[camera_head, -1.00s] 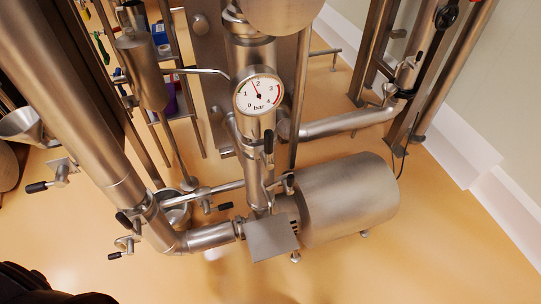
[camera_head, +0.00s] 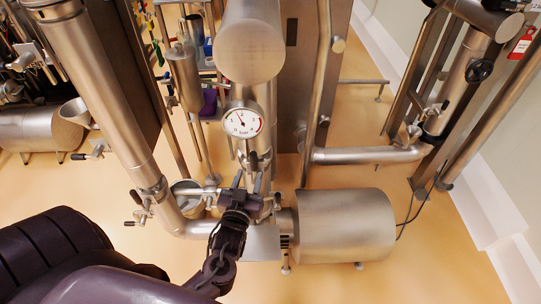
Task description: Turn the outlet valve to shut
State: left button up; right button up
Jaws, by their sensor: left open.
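My left gripper (camera_head: 247,183) is open, with its two fingers pointing up the picture at the lower pipework left of the steel motor housing. A valve lever with a black grip (camera_head: 253,161) stands on the vertical pipe below the gauge, just beyond the fingertips; I cannot tell whether they touch it. I cannot tell which handle is the outlet valve's. My gripper and forearm hide part of the pipe joint behind them. My right gripper is not in view.
A round pressure gauge (camera_head: 243,120) faces me above the gripper. The steel motor housing (camera_head: 345,228) stands to the right, and a horizontal pipe (camera_head: 366,155) runs behind it. Open floor lies in front.

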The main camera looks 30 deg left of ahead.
aim_at(252, 160)
pick_arm(q)
jog(key=x, duration=0.2)
jog(key=p+x, duration=0.1)
jog(key=x, duration=0.4)
jog(key=shift+a+r, duration=0.2)
jog(key=shift+r, duration=0.05)
jog(key=shift+w+a+p, duration=0.1)
jog(key=shift+w+p, duration=0.2)
jog(key=shift+w, duration=0.1)
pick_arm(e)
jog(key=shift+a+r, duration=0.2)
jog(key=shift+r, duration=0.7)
pick_arm(q)
grip_shut()
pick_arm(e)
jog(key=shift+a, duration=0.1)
